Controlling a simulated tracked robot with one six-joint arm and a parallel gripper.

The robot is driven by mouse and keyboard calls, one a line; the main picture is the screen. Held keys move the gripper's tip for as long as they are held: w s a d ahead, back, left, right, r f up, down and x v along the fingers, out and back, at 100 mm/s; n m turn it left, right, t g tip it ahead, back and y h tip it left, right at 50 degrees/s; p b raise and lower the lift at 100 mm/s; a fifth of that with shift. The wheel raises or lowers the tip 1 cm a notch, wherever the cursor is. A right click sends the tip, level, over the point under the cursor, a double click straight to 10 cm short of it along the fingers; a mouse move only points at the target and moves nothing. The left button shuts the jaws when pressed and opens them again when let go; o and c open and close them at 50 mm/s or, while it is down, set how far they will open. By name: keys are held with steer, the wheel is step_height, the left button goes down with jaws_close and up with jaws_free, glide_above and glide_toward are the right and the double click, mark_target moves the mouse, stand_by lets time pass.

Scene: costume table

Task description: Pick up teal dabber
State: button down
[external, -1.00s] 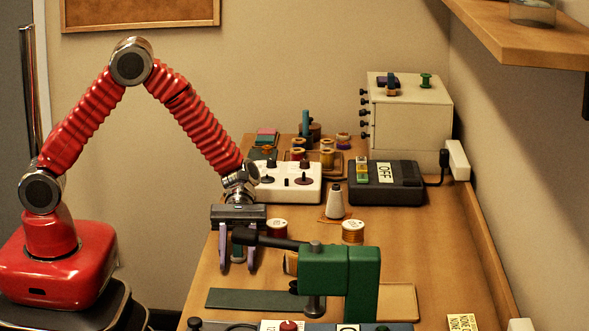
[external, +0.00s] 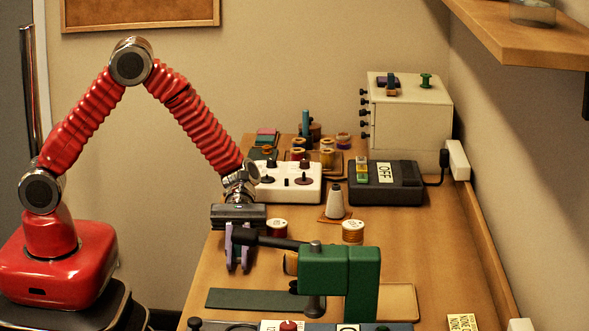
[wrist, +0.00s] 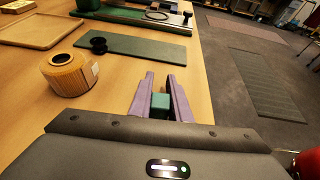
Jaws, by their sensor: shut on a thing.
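The teal dabber (wrist: 160,105) is between the two purple fingers of my gripper (wrist: 159,98) in the wrist view, with a brownish part showing beyond its teal block. In the external view my gripper (external: 238,250) points down over the left side of the wooden table, and its fingers are close together on the dabber. The dabber is mostly hidden there by the fingers and by a black arm of the green device. I cannot tell whether the dabber touches the table.
The green device (external: 350,275) stands close on the right, its black arm reaching towards my gripper. A green mat (external: 250,299) lies in front. Thread spools (external: 352,231) and a white control box (external: 285,187) are behind. A wooden roll (wrist: 70,74) is at left in the wrist view.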

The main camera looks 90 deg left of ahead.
step_height(320, 180, up, 10)
stand_by(0.6)
